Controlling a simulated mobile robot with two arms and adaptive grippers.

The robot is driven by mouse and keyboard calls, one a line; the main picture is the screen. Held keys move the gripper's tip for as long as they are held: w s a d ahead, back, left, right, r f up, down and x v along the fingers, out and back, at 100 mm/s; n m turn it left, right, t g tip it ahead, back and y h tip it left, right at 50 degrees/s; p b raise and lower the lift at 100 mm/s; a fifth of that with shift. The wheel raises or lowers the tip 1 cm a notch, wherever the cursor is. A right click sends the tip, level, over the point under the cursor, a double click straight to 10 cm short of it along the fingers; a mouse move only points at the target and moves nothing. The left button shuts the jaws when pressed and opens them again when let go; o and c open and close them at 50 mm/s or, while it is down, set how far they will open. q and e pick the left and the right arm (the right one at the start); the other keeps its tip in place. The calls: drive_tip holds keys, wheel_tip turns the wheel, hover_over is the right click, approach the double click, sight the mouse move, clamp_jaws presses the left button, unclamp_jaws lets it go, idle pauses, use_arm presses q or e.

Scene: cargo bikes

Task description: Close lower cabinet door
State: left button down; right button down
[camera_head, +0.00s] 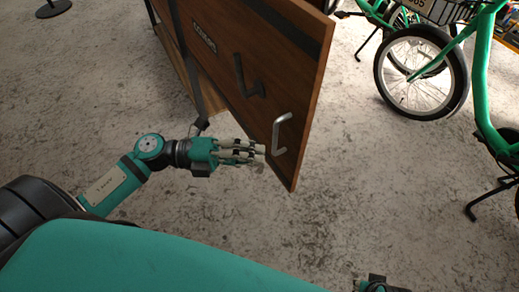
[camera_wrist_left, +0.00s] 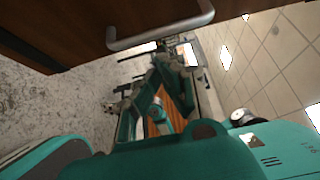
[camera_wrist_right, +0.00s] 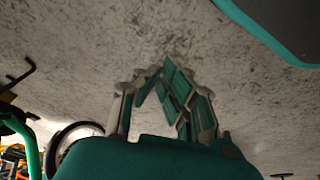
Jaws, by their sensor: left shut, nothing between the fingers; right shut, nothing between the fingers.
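The brown wooden cabinet door (camera_head: 275,65) stands open, jutting toward me at the top centre of the head view. A silver bar handle (camera_head: 280,133) sits near its free edge; the handle also shows at the top of the left wrist view (camera_wrist_left: 160,33). My left gripper (camera_head: 262,150) is shut and empty, its fingertips beside the door's lower part, just left of the silver handle. I cannot tell whether they touch the door. My right gripper (camera_wrist_right: 170,85) is shut and empty over bare floor, away from the door; only a bit shows at the head view's bottom edge.
A dark bent handle (camera_head: 248,82) and a small label plate (camera_head: 204,38) are on the wooden front. Green cargo bikes (camera_head: 487,75) stand at the right, with a wheel (camera_head: 420,72) near the door. The grey floor (camera_head: 380,190) between is clear.

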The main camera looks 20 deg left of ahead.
use_arm(q)
drive_tip(key=shift+w+d, duration=0.4)
drive_tip(key=shift+w, duration=0.45)
